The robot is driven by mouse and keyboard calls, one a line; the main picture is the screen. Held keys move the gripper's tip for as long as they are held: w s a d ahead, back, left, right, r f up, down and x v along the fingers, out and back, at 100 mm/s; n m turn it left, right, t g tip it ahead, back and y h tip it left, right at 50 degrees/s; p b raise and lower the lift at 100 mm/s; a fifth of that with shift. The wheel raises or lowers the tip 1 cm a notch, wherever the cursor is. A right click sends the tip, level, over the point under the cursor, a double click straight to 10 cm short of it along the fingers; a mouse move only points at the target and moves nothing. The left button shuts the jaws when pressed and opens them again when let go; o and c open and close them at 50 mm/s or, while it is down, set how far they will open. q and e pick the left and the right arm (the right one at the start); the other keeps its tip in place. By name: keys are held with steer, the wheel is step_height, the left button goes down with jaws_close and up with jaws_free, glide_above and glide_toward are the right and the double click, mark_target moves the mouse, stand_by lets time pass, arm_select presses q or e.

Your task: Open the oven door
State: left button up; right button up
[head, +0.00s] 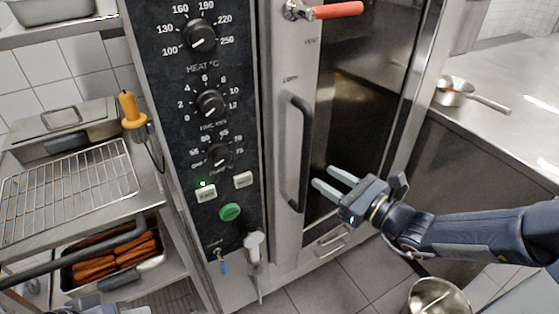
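The oven door (362,110) has a dark glass pane in a steel frame and looks closed. Its long black vertical handle (299,155) is on the left side of the door, beside the control panel. My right gripper (323,177) is just right of the handle's lower half, in front of the glass. Its two pale fingers are apart with nothing between them, pointing left towards the handle, and they look clear of it. Part of what looks like my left gripper (100,306) shows at the bottom left edge; its fingers cannot be made out.
The black control panel (205,130) has several knobs and a green button. A rack on the left holds a wire grid (70,190) and a tray of sausages (112,262). A pan (455,90) stands on the right counter; a metal pot (437,299) is below.

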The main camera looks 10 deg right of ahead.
mark_target(305, 164)
steer(key=x, duration=0.8)
steer(key=shift+d, duration=0.15)
jaws_close()
